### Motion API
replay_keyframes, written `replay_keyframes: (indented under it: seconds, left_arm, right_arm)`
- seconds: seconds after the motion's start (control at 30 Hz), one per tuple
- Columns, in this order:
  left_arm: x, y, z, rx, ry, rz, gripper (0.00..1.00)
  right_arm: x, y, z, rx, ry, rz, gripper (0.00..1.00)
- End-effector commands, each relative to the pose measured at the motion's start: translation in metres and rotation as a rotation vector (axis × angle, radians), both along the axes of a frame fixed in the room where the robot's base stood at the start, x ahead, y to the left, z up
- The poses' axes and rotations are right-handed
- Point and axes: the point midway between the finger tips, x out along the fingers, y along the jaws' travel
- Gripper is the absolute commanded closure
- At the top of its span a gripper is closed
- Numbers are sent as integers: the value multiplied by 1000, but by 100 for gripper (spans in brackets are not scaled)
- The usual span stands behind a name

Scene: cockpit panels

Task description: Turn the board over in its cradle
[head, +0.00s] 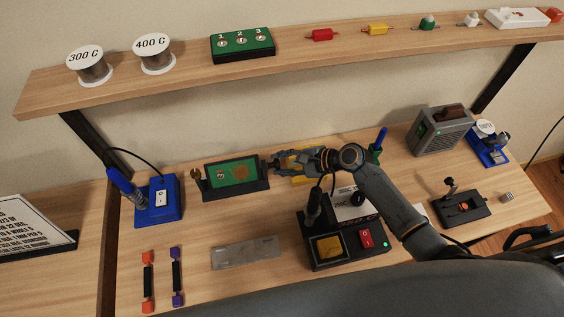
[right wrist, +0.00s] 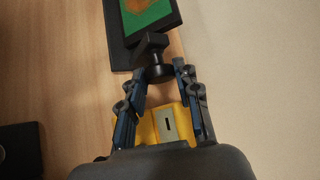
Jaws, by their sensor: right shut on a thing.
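The green board (head: 225,181) sits in its black cradle (head: 208,194) at the back middle of the bench. The face that shows has a brown round patch and a small pale part at its left. In the right wrist view one end of the board (right wrist: 150,14) shows at the top. My right gripper (head: 272,163) is at the cradle's right end. In the right wrist view its fingers (right wrist: 166,70) are shut on the black knob (right wrist: 158,73) of the cradle. My left gripper is not in view.
A yellow thing (head: 300,180) lies just under my right gripper. A blue station (head: 158,200) stands left of the cradle. A black station (head: 345,254) with a red switch stands in front, under my arm. A grey metal plate (head: 246,252) lies before the cradle. The shelf (head: 180,83) runs above.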

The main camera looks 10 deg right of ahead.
Motion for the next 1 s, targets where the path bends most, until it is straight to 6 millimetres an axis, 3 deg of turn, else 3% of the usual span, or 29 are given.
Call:
replay_keyframes:
  seconds: [0.1,0.43,0.47,0.57,0.87,1.0]
  left_arm:
    - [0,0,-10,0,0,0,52]
    - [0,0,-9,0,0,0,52]
    - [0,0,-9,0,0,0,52]
    - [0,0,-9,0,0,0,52]
    - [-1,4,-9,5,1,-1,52]
    - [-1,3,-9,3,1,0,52]
  right_arm:
    - [-1,1,-4,0,-65,1,99]
    - [-1,0,-1,-1,-79,1,99]
    - [-1,0,-1,-1,-79,1,62]
    - [-1,0,-1,-1,-79,1,45]
    - [-1,-1,0,-1,-80,1,45]
    - [-7,-10,5,-2,-80,-1,45]
